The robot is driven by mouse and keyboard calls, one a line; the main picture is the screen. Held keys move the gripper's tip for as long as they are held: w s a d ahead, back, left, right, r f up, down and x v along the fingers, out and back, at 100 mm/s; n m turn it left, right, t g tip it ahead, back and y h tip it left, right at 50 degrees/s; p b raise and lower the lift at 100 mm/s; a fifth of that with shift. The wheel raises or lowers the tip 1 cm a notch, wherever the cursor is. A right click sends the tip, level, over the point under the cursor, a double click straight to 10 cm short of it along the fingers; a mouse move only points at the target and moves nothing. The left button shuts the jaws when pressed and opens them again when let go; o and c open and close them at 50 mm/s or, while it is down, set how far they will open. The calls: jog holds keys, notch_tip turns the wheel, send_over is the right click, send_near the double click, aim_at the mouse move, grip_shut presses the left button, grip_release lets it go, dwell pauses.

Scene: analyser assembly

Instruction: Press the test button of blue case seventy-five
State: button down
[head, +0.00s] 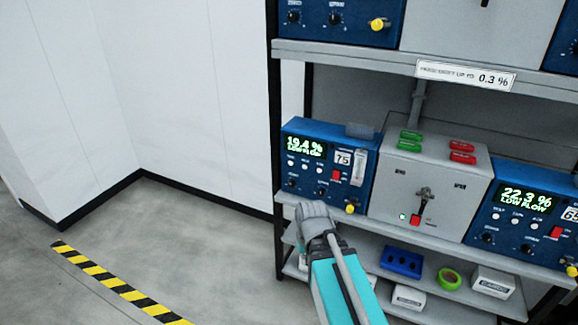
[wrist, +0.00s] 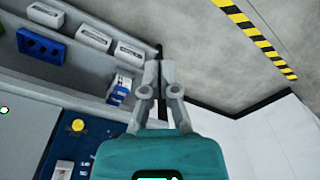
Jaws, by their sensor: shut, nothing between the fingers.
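The blue case (head: 312,182) labelled 75 stands at the left end of the middle shelf in the head view. Its green display reads 19.4 % LOW FLOW. Small white buttons (head: 304,163) sit in a row below the display, with a red switch (head: 337,175), dark knobs and a yellow knob (head: 351,208). Which button is the test button is too small to read. My gripper (head: 312,205) is shut and empty, in front of the case's lower edge near the shelf front. In the wrist view my gripper (wrist: 160,65) points past the case, whose blue front and yellow knob (wrist: 78,125) show at lower left.
A grey unit (head: 428,180) with green and red blocks on top stands right of the case. Another blue case (head: 522,215), reading 22.3 %, is further right. The lower shelf holds a blue block (head: 401,262), green tape (head: 449,278) and white boxes.

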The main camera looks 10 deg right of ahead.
aim_at(291, 163)
jog(key=w+a+f+t+y+b, duration=0.15)
jog(key=w+t+b, duration=0.25)
jog(key=w, duration=0.8)
jog(key=w+a+f+t+y+b, duration=0.1)
jog(key=w+a+t+y+b, duration=0.2)
jog(key=w, duration=0.8)
jog(key=w+d+r+m+t+h+b, duration=0.1)
jog(key=w+r+m+t+b, duration=0.1)
jog(key=w, duration=0.6)
jog(key=w+d+r+m+t+h+b, duration=0.1)
jog(key=w+m+t+b, duration=0.2)
jog(key=w+t+b, duration=0.2)
jog(key=w+t, duration=0.1)
jog(key=w, duration=0.1)
jog(key=shift+w+d+r+m+t, duration=0.3)
jog(key=shift+w+r, duration=0.05)
jog(key=shift+r, duration=0.05)
jog(key=shift+w+d, duration=0.85)
jog(key=shift+w, duration=0.35)
jog(key=shift+w+d, duration=0.85)
jog(key=shift+w, duration=0.3)
jog(key=shift+w+d, duration=0.85)
jog(key=shift+w, duration=0.35)
